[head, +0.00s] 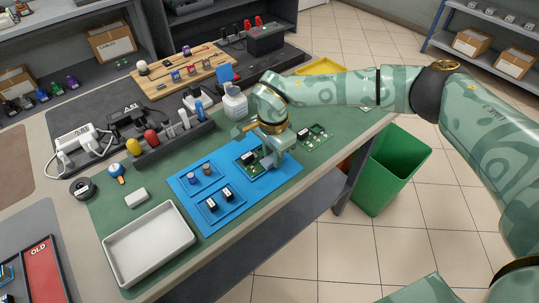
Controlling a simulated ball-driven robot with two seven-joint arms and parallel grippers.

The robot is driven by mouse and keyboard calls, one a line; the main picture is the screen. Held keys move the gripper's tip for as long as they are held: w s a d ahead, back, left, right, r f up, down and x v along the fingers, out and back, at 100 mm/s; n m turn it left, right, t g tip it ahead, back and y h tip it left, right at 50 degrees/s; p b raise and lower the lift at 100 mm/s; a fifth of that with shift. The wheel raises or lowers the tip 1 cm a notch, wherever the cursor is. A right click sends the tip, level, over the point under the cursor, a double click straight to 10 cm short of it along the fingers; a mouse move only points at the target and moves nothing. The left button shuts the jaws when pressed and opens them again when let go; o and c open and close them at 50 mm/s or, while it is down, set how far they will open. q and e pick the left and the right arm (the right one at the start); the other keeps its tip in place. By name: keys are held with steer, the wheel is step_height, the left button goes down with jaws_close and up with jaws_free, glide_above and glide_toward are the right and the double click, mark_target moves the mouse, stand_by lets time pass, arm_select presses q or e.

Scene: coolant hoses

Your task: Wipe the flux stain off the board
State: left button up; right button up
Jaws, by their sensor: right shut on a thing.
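A green circuit board (248,165) lies on the blue mat (283,172), partly hidden by my right gripper. I cannot make out a flux stain on it. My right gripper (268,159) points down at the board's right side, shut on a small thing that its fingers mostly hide. I cannot tell whether that thing touches the board. A second green board (316,138) lies to the right of the gripper. A white bottle (235,105) with a blue top stands behind the gripper. A white block (136,197) lies on the green mat. My left gripper is not in view.
Small blue trays with dark parts (221,203) share the blue mat. An empty white tray (149,245) is at front left. A tool rack (172,141) stands behind the mat. A green bin (387,171) stands on the floor to the right, past the bench edge.

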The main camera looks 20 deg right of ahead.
steer(key=shift+d, duration=0.1)
